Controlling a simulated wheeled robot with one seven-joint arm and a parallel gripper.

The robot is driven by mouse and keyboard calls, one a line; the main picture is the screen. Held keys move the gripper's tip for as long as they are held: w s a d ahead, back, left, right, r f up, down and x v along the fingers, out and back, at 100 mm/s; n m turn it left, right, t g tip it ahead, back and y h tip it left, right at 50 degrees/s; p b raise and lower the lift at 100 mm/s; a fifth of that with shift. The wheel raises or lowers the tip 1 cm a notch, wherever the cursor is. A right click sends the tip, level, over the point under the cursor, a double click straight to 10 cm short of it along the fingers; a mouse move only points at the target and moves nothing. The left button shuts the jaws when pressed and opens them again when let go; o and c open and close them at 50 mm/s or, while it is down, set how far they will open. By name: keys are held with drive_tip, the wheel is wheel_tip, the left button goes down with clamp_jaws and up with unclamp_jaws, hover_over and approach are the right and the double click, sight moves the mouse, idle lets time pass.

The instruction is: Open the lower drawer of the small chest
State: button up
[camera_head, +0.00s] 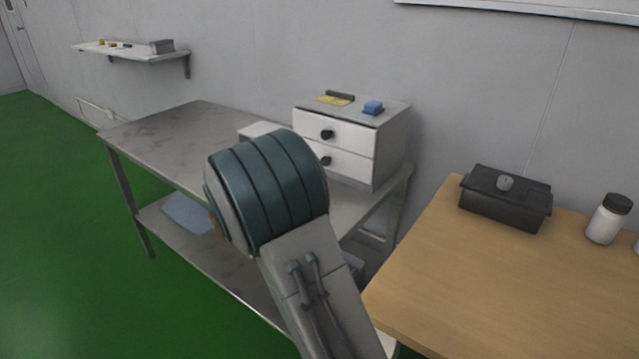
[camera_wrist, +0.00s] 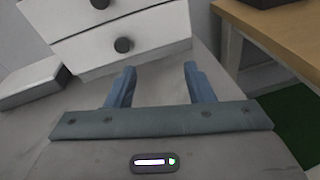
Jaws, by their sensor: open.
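The small chest (camera_head: 394,144) stands on the grey metal table against the wall. It has two white drawers with dark round knobs, and both look shut. The lower drawer (camera_head: 349,165) shows in the head view, its lower left part hidden behind my arm. In the wrist view the lower drawer (camera_wrist: 155,47) is ahead of my gripper, with its knob (camera_wrist: 123,45) in front of the left finger. My gripper (camera_wrist: 158,75) is open and empty, its blue fingers apart, pointing toward the drawer front and not visibly touching it. My gripper is hidden behind my arm in the head view.
A white box (camera_wrist: 33,83) lies left of the chest on the grey table (camera_head: 150,135). A wooden table (camera_head: 480,280) with a black box (camera_head: 506,200) and a jar (camera_head: 608,220) is at right.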

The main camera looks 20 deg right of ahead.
drive_tip(key=w+a+n+t, duration=0.1)
drive_tip(key=w+a+f+n+b, duration=0.1)
drive_tip(key=w+a+f+n+t, duration=0.1)
drive_tip(key=w, duration=0.1)
drive_tip(key=shift+t, duration=0.3)
drive_tip(key=b+x, duration=0.1)
drive_tip(key=x, duration=0.5)
drive_tip(key=b+x, duration=0.1)
drive_tip(key=x, duration=0.6)
drive_tip(key=shift+w+d+r, duration=0.25)
